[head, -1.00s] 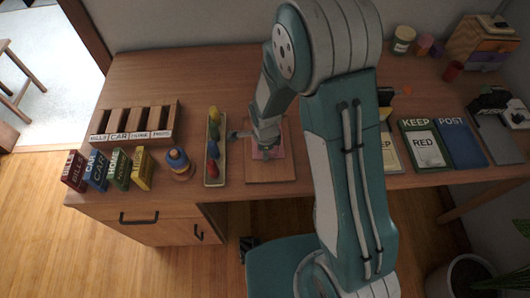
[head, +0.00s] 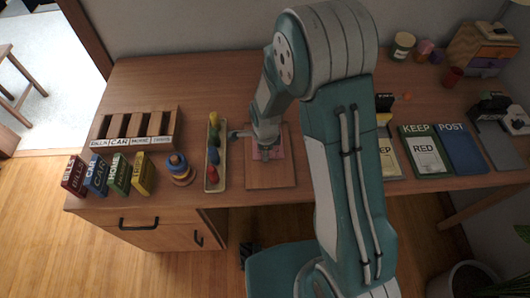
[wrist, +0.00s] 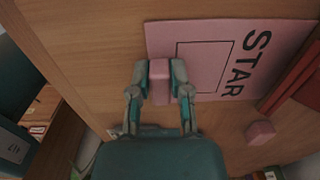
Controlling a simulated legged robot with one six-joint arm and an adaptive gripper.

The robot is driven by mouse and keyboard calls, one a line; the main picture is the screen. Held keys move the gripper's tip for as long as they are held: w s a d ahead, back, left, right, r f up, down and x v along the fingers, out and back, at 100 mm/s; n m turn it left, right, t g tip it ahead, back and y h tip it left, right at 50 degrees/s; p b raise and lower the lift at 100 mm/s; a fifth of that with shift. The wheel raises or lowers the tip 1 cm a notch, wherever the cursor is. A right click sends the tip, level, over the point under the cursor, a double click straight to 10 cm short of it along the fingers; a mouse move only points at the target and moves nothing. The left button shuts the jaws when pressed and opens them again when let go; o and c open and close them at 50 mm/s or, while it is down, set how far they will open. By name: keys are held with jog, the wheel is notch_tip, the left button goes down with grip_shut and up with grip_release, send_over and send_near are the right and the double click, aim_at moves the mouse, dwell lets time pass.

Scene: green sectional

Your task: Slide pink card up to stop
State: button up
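A pink card (wrist: 222,48) with the letters STAR and an outlined rectangle lies flat in the wrist view. In the head view the pink card (head: 277,151) shows around my gripper on a brown wooden board (head: 270,178). My gripper (wrist: 160,78) has its two fingers against both sides of a small pink block (wrist: 159,82) at the card's edge; whether block and card are joined I cannot tell. A second pink block (wrist: 260,132) stands apart below the card. In the head view my gripper (head: 266,150) hides part of the card. I cannot make out a stop.
A narrow tray of coloured pieces (head: 213,187) lies close left of the board. A stacking toy (head: 179,168), small books (head: 118,172) and a slotted rack (head: 136,128) stand farther left. A red-brown piece (wrist: 298,78) borders the card in the wrist view.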

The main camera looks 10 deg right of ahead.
jog(key=o, duration=0.4)
jog(key=shift+c, duration=0.2)
